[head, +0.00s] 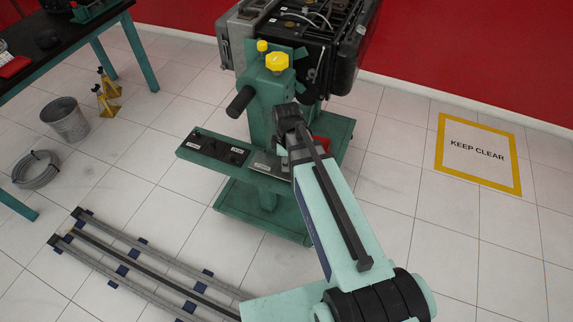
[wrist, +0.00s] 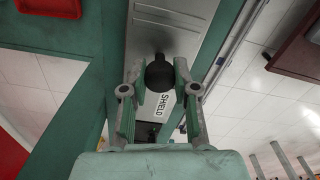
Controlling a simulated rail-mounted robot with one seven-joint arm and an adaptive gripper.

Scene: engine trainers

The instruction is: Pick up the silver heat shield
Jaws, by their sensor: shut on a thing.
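The silver heat shield (wrist: 178,22) shows in the wrist view as a pale metal plate with slots and a dark round knob (wrist: 160,73). My gripper (wrist: 159,80) is shut on this knob, one finger on each side. A label reading SHIELD lies just below the knob in the wrist view. In the head view my arm reaches down to the green shelf (head: 215,150) of the engine stand, and my wrist hides most of the shield and the fingers. I cannot tell whether the shield touches the shelf.
The green engine stand (head: 268,110) carries a dark engine (head: 310,45) and yellow knobs. A red tray (wrist: 48,8) is close by. A bucket (head: 66,120), a hose coil (head: 36,170) and floor rails (head: 150,262) lie left. The keep-clear floor sign (head: 478,170) is empty.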

